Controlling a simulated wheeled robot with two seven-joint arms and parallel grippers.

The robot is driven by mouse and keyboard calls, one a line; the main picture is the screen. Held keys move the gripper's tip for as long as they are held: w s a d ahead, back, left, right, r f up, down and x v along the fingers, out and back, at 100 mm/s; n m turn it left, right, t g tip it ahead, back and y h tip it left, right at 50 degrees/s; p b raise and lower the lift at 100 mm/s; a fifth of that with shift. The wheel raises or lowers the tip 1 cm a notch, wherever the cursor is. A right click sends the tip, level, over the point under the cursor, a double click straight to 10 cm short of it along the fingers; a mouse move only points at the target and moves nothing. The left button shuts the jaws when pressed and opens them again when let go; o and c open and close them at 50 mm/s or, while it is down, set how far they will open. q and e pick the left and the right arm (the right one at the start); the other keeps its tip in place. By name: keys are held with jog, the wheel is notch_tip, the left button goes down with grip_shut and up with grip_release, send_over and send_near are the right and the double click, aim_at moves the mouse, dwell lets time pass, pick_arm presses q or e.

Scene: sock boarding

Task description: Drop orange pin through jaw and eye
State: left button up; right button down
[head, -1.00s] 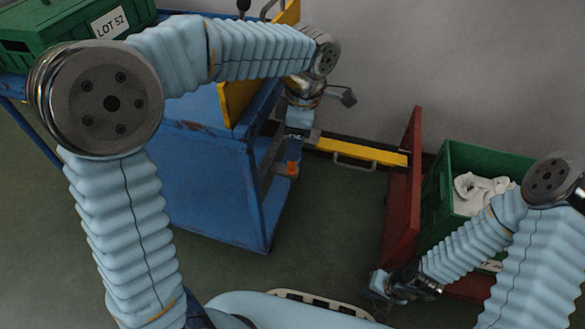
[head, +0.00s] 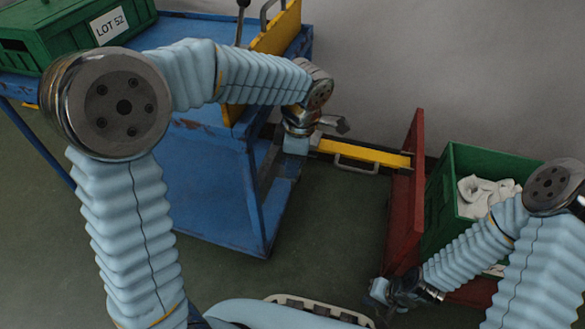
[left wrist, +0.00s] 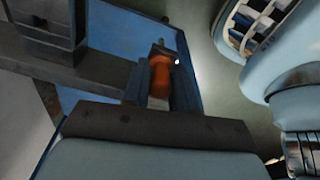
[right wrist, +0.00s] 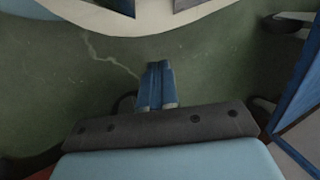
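The orange pin (left wrist: 160,78) shows in the left wrist view, lying between my left gripper's (left wrist: 160,90) fingers, which look closed on its orange part; a dark metal end sticks out beyond them. In the head view my left gripper (head: 291,168) is beside the blue cart's right end, and the pin cannot be made out there. The yellow drawbar (head: 365,154) runs from near this gripper to the red cart. The jaw and eye are largely hidden behind my left wrist. My right gripper (head: 380,291) is low near the red cart; its fingers (right wrist: 157,86) are together and empty.
The blue cart (head: 205,185) stands left, with a green LOT 52 crate (head: 65,35) on it. The red cart (head: 405,205) at right carries a green crate (head: 440,195) of white cloth (head: 485,195). Open floor (head: 330,235) lies between them.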

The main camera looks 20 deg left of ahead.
pick_arm(q)
grip_shut()
jog(key=shift+r, duration=0.1)
